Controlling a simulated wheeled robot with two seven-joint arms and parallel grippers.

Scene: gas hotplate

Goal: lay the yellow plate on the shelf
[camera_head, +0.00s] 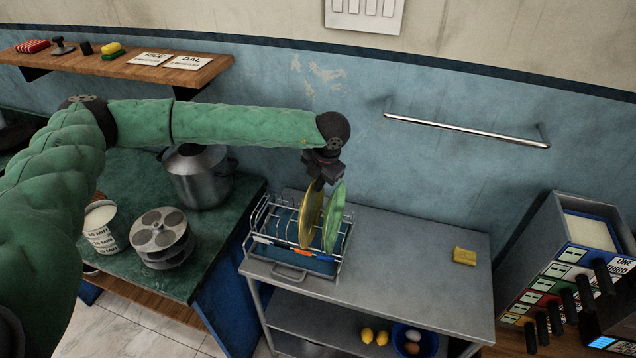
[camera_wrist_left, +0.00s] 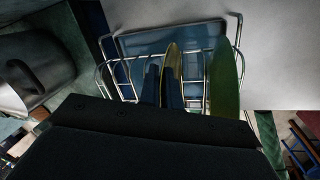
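The yellow plate (camera_head: 311,216) stands on edge in the wire dish rack (camera_head: 262,222), beside a green plate (camera_head: 334,218). My left gripper (camera_head: 317,184) is at the upper edge of the yellow plate, pointing down. In the left wrist view its two fingers (camera_wrist_left: 162,88) are close together at the yellow plate's rim (camera_wrist_left: 172,60); I cannot tell whether they grip it. The green plate (camera_wrist_left: 224,80) is right of them. A wooden wall shelf (camera_head: 130,68) is at upper left. My right gripper is not in view.
The wall shelf holds a red brush, a stamp-like tool, a dark cup, a sponge and two cards (camera_head: 190,62); its right end is bare. A pot (camera_head: 198,178) and a steel stand (camera_head: 160,238) are on the green counter. A yellow sponge (camera_head: 464,256) lies on the steel table (camera_head: 410,270).

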